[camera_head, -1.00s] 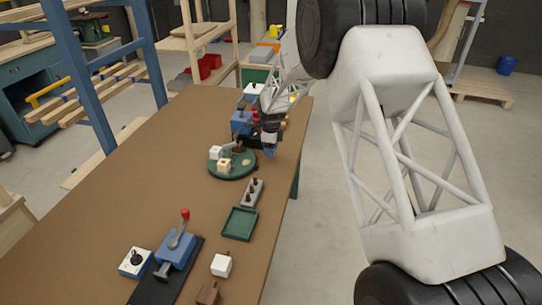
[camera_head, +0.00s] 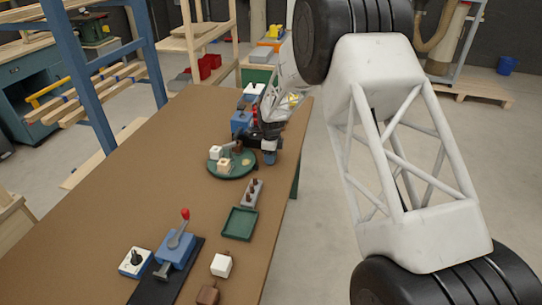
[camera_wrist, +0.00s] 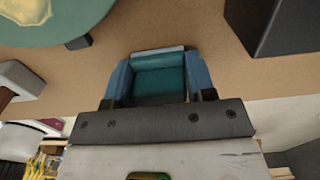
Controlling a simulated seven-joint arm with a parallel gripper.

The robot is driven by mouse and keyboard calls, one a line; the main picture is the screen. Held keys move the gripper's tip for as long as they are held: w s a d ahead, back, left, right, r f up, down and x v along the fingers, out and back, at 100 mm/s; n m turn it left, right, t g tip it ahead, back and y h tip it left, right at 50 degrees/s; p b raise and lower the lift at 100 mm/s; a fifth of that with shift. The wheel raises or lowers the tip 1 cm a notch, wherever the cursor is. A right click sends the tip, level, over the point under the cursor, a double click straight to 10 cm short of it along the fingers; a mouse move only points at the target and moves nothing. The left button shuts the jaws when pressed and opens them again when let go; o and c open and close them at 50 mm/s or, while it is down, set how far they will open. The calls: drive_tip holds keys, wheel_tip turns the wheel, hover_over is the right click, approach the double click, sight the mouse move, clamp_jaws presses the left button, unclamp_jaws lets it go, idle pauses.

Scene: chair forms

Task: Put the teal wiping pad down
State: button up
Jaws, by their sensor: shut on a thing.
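The teal wiping pad (camera_wrist: 158,76) sits between the two blue fingers of my gripper (camera_wrist: 158,84) in the wrist view, and the fingers are shut on it. A light strip shows along the pad's far edge. In the head view my gripper (camera_head: 268,156) hangs over the table's right side, just right of the green round turntable (camera_head: 226,174). The pad cannot be made out there. Brown tabletop (camera_wrist: 185,28) shows beyond the pad in the wrist view. I cannot tell how high the pad is above it.
White cubes (camera_head: 216,152) stand on the turntable. A grey block with brown pegs (camera_head: 252,192) and a green tray (camera_head: 240,223) lie nearer. A blue clamp with a red-knobbed lever (camera_head: 176,247) stands at the front. The table's left half is mostly bare. A dark block (camera_wrist: 285,25) is close by.

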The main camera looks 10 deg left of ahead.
drive_tip(key=shift+f, duration=0.15)
drive_tip(key=o, duration=0.9)
drive_tip(key=shift+o, duration=0.2)
drive_tip(key=shift+r, duration=6.15)
